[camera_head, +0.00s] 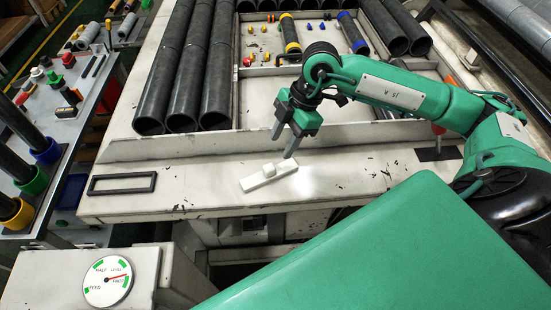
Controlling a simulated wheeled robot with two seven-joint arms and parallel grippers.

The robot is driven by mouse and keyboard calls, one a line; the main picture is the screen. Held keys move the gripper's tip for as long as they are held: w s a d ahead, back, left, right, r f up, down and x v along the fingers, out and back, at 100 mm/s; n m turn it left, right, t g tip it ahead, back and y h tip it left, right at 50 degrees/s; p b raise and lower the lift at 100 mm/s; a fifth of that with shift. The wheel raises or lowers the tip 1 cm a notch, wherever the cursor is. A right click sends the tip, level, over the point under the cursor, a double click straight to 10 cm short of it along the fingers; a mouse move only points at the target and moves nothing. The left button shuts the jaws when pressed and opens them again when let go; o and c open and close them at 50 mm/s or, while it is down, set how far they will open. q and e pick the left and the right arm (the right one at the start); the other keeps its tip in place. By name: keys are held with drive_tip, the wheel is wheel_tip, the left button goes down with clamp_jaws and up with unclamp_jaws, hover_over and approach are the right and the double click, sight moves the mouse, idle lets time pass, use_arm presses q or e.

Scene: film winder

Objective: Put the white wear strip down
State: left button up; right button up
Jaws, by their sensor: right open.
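The white wear strip (269,177) lies flat on the pale machine bench, with a small raised block on its middle. My right gripper (283,143) is open and empty, above and a little behind the strip, with its fingers pointing down. I see a gap between the fingers and the strip. My left gripper is out of view.
An empty black rectangular frame (122,183) lies on the bench to the left. A dial (108,281) is at the lower left. The bench around the strip is clear.

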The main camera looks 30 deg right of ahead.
drive_tip(key=v, duration=0.3)
drive_tip(key=shift+d+r+b, duration=0.1)
drive_tip(key=shift+r+b, duration=0.2)
drive_tip(key=shift+b, duration=0.05)
